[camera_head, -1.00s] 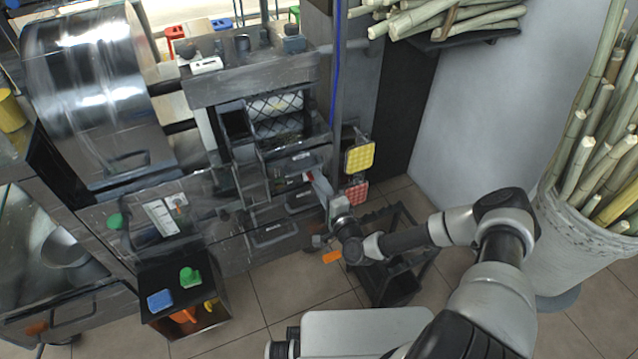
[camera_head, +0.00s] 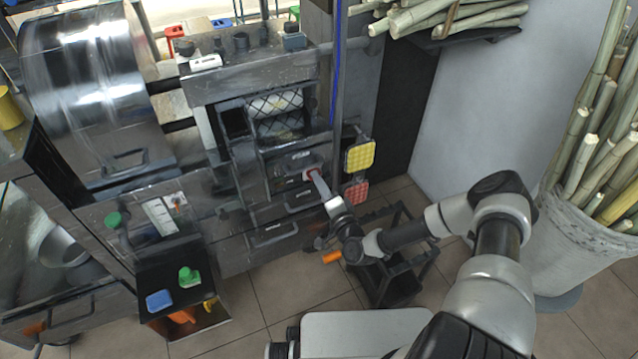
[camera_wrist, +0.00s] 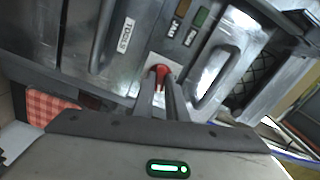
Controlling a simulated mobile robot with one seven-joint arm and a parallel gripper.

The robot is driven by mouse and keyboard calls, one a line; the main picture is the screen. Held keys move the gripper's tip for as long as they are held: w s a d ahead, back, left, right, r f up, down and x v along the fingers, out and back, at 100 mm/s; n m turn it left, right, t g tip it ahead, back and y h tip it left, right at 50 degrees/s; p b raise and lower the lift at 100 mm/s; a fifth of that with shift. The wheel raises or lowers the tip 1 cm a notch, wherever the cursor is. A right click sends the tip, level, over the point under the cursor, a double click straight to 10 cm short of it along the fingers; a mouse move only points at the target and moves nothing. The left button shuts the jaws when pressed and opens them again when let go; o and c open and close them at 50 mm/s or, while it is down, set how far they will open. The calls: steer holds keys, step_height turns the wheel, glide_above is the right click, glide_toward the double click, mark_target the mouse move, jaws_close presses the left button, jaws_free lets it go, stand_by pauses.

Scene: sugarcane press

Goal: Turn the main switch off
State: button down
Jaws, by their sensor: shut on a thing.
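The main switch is a red knob (camera_wrist: 161,71) on a pale square plate on the machine's metal front, in the middle of the wrist view. It also shows as a small red spot in the head view (camera_head: 311,173). My gripper (camera_wrist: 162,88) has its two fingers close together on the knob, shut on it. In the head view my gripper (camera_head: 318,181) reaches in from the lower right and its tips meet the plate. The fingers hide the lower part of the knob, and its exact turn angle is hard to tell.
A drawer labelled "TOOLS" (camera_wrist: 124,36) with a bar handle lies beside the switch. A yellow pad (camera_head: 360,157) and a red pad (camera_head: 356,193) hang just right of it. A dark frame stand (camera_head: 400,287) is below my wrist. A cane bin (camera_head: 590,240) stands at right.

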steer(key=n, duration=0.3)
steer(key=shift+n+b, duration=0.4)
steer(key=n, duration=0.3)
steer(key=shift+n+b, duration=0.3)
steer(key=n, duration=0.3)
steer(key=shift+f+n+b, duration=0.1)
steer(key=shift+n+b, duration=0.5)
steer(key=shift+n, duration=1.5)
steer(key=c, duration=1.8)
jaws_free()
steer(key=shift+o, duration=0.2)
steer(key=shift+s, duration=0.1)
steer(key=p+v, duration=0.2)
steer(key=v, duration=1.5)
steer(key=shift+s+p, duration=0.15)
steer(key=shift+p, duration=0.2)
